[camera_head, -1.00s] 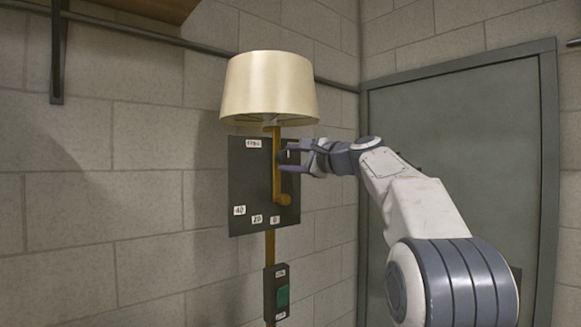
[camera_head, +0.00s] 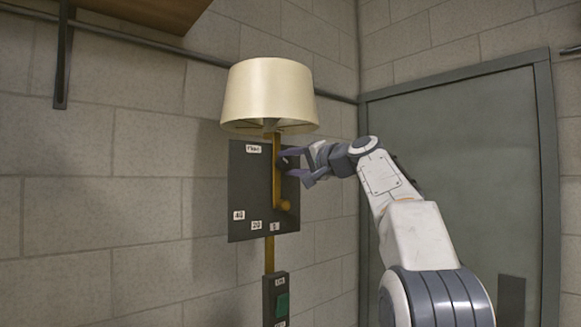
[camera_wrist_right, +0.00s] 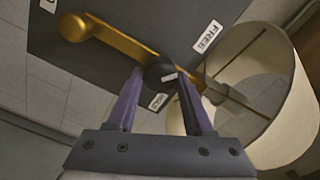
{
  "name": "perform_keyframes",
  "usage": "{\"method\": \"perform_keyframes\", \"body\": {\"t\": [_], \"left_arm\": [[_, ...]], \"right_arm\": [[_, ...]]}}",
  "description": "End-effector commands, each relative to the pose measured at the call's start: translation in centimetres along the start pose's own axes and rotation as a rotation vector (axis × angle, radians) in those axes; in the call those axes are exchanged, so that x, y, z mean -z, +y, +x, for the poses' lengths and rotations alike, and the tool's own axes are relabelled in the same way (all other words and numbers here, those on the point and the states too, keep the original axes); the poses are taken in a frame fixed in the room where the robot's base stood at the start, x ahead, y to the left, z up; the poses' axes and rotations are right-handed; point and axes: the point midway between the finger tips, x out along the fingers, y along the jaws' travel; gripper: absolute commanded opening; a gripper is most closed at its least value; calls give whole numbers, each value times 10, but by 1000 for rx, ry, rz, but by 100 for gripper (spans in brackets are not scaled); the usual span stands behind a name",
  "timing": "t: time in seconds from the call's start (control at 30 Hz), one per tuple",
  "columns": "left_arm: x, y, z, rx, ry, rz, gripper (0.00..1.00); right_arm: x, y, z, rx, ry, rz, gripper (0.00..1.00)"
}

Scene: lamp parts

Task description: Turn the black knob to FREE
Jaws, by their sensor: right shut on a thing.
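The black knob (camera_wrist_right: 158,72) is on the dark panel (camera_head: 246,190), beside the brass arm (camera_head: 276,180). In the right wrist view my right gripper (camera_wrist_right: 160,78) has one finger on each side of the knob and is shut on it. The knob's short white mark lies between the FREE label (camera_wrist_right: 207,37) and the HOLD label (camera_wrist_right: 158,101). In the head view the right gripper (camera_head: 286,162) reaches the panel from the right, its fingers tilted, and largely hides the knob. My left gripper is not in view.
A cream lampshade (camera_head: 268,95) hangs just above the panel and shows close to the right finger in the wrist view. The brass arm ends in a round knob (camera_head: 285,205). A box with a green switch (camera_head: 282,305) is below. A grey door (camera_head: 455,170) is at the right.

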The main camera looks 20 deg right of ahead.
Motion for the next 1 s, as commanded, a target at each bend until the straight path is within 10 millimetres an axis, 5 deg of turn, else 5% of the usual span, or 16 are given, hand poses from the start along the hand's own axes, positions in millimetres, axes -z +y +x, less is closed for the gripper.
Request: {"method": "perform_keyframes", "body": {"t": [0.83,0.87,0.93,1.0], "left_arm": [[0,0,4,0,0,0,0],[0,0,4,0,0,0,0],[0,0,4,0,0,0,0],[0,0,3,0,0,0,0]], "right_arm": [[-1,2,1,-4,-5,-138,0],[-1,2,0,-4,-5,-138,59],[-1,2,1,-4,-4,-137,82],[-1,1,0,-3,-3,-137,82]]}}
